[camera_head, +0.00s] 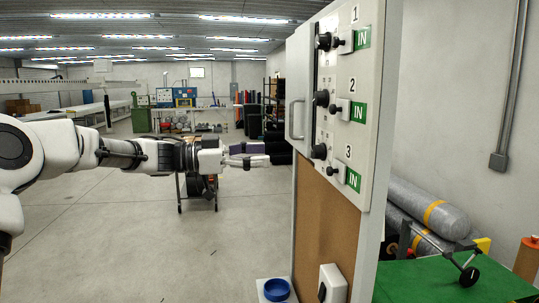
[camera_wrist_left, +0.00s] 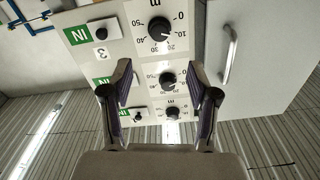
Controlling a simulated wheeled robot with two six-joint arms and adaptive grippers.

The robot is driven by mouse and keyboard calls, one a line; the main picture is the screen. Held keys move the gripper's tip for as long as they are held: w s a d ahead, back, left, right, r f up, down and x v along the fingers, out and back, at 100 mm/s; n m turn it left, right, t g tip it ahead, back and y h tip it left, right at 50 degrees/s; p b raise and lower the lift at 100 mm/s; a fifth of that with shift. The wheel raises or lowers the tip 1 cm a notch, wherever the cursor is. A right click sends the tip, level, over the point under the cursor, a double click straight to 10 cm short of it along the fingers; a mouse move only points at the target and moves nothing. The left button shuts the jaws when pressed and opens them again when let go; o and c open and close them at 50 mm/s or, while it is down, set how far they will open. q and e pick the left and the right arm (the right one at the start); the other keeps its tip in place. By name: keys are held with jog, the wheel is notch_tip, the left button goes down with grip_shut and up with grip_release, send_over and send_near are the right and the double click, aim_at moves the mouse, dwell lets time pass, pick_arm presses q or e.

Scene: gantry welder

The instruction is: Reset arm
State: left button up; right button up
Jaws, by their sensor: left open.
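My left arm reaches in from the left in the head view, and its gripper (camera_head: 262,154) points right toward the tall control panel (camera_head: 322,200). The gripper is a short way left of the panel's edge and handle. In the left wrist view the two fingers (camera_wrist_left: 160,100) stand apart with nothing between them. Beyond them the panel face shows upside down, with several black dials, such as a large dial (camera_wrist_left: 159,29), and green IN labels (camera_wrist_left: 80,35). My right gripper is in neither view.
The panel carries a metal handle (camera_head: 295,120) and rows numbered 1, 2 and 3. A blue bowl (camera_head: 276,290) sits low beside the panel's foot. A green table (camera_head: 425,283) and grey cylinders (camera_head: 428,206) stand to the right. Open floor (camera_head: 110,240) lies to the left.

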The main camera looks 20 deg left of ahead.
pick_arm(q)
jog(key=shift+w+d, duration=0.1)
jog(key=shift+d, duration=0.1)
jog(key=w+d+f+n+t+y, duration=0.1)
jog(key=d+f+n+y, duration=0.3)
jog(key=f, duration=1.2)
jog(key=w+d+f+n+y, duration=0.1)
jog(key=d+f+n, duration=0.4)
jog(key=f, duration=1)
jog(key=s+f+n+g+y, duration=0.1)
jog(key=s+f+y, duration=0.15)
jog(key=f, duration=0.45)
jog(key=s+f+n+y, duration=0.1)
jog(key=s+f+n, duration=0.1)
jog(key=s+f, duration=0.35)
jog(key=s+a+f+n+g+y, duration=0.1)
jog(key=s+f+g+y, duration=0.15)
jog(key=s+f, duration=0.65)
jog(key=s+a+f+g+y, duration=0.15)
jog(key=s+f+g, duration=0.25)
jog(key=s, duration=0.8)
jog(key=s+a+f+n+g+y, duration=0.1)
jog(key=s+f+g+y, duration=0.15)
jog(key=s+f, duration=0.65)
jog(key=s+f+g+b, duration=0.1)
jog(key=s+f+b, duration=0.2)
jog(key=f+b, duration=1)
jog(key=b, duration=0.3)
jog(key=shift+f, duration=0.3)
